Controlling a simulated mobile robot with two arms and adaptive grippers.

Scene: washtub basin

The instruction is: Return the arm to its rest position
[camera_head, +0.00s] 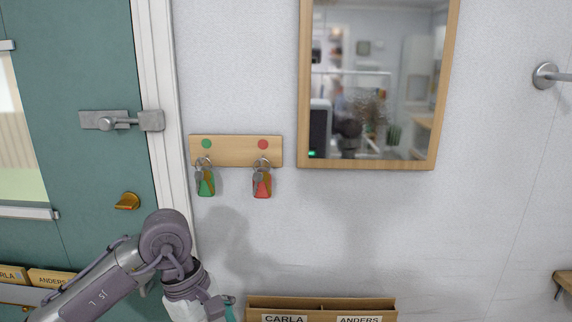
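My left arm comes in from the lower left and bends down at a round grey joint. My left gripper (222,306) is only partly in view at the bottom edge, left of the labelled wooden box. Its fingertips are cut off, so I cannot tell whether it is open or shut. A small teal piece shows beside it, too cropped to identify. My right gripper is not in view.
A wooden key rack (236,151) holds green-tagged keys (205,184) and red-tagged keys (262,186). A framed mirror (431,110) hangs right of it. A wooden box (322,303) reads CARLA and ANDERS. A teal door (90,72) with a bolt (120,120) stands left.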

